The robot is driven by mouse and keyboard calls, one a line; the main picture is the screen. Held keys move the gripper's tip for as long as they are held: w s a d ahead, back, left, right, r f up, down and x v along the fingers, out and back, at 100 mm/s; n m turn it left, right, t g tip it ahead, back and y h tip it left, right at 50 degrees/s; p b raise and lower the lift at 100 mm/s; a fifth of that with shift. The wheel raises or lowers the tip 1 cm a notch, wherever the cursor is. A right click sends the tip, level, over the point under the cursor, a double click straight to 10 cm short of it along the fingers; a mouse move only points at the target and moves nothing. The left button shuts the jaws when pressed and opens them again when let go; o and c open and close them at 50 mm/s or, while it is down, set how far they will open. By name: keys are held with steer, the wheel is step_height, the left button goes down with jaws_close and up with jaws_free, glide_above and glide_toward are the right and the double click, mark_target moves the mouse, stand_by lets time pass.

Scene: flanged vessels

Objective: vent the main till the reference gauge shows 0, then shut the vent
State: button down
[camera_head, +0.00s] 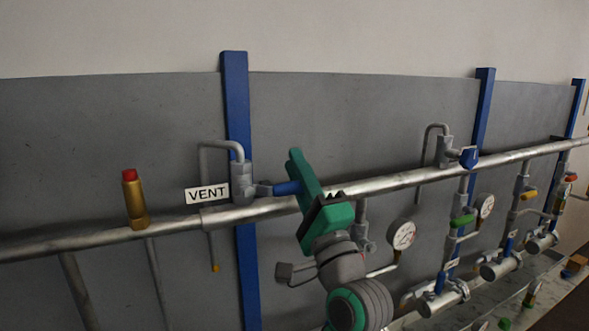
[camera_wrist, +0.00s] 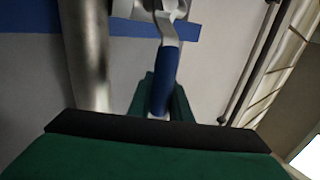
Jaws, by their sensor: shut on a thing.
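The vent valve (camera_head: 243,186) is a grey body on top of the main pipe (camera_head: 165,225), beside a white VENT label (camera_head: 207,194). A bent grey outlet tube rises from it and turns down. Its blue lever handle (camera_head: 287,188) points right, roughly along the pipe. My green gripper (camera_head: 304,184) is shut on this handle near its outer end. In the wrist view the blue handle (camera_wrist: 164,80) runs between the green jaws. A round white gauge (camera_head: 402,234) hangs below the main, right of my gripper; its reading is too small to tell. I cannot tell which gauge is the reference.
A brass fitting with a red cap (camera_head: 134,198) stands on the pipe at left. A second blue-handled valve (camera_head: 468,157) is at right. Branches with green and yellow handles, another gauge (camera_head: 485,206) and flanged vessels (camera_head: 445,299) fill the lower right. Blue posts (camera_head: 236,110) stand behind.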

steer(key=shift+f, duration=0.15)
steer(key=c, duration=1.6)
jaws_free()
steer(key=v, duration=1)
steer(key=shift+s+d+f, duration=0.15)
steer(key=shift+s+f, duration=0.05)
steer(key=shift+s, duration=0.05)
